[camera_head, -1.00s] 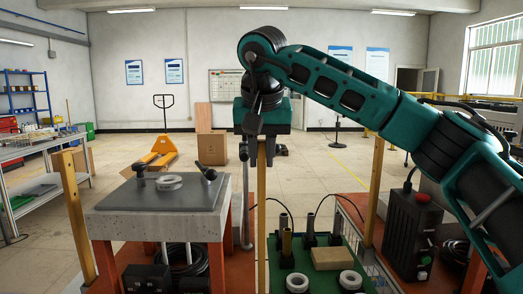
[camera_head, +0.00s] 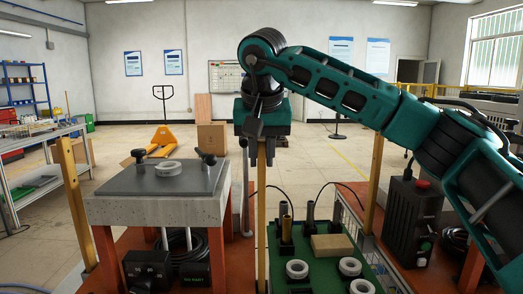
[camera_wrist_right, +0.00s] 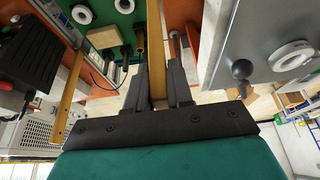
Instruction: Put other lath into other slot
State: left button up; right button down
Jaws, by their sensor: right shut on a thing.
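My right gripper (camera_head: 262,157) hangs down at the middle of the head view, shut on a long yellow wooden lath (camera_head: 261,205). The lath hangs upright below the fingers, between the grey-topped table and the green board. Its lower end is out of the picture. In the right wrist view the lath (camera_wrist_right: 156,45) runs between the two dark fingers of the gripper (camera_wrist_right: 159,85). Another lath (camera_head: 75,210) stands upright, slightly tilted, at the left of the table. A further upright lath (camera_head: 374,190) stands at the right, partly behind my arm. I cannot make out an empty slot. My left gripper is not in view.
The grey-topped table (camera_head: 120,205) carries a white ring (camera_head: 168,168) and black knobs. The green board (camera_head: 335,270) holds white rings, a tan block (camera_head: 331,246) and upright rods close to the lath. A black unit with a red button (camera_head: 411,225) stands at the right.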

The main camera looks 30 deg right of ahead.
jog(key=shift+f, duration=0.15)
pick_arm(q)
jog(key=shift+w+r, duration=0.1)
pick_arm(e)
jog(key=c, duration=0.9)
grip_release()
jog(key=shift+r, duration=0.2)
pick_arm(q)
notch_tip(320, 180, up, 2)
jog(key=p, duration=0.2)
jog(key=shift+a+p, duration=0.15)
jog(key=shift+p, duration=0.15)
pick_arm(e)
jog(key=v, duration=1.2)
jog(key=shift+s+a+r, duration=0.1)
jog(key=shift+s+r, duration=0.05)
jog(key=shift+r, duration=0.05)
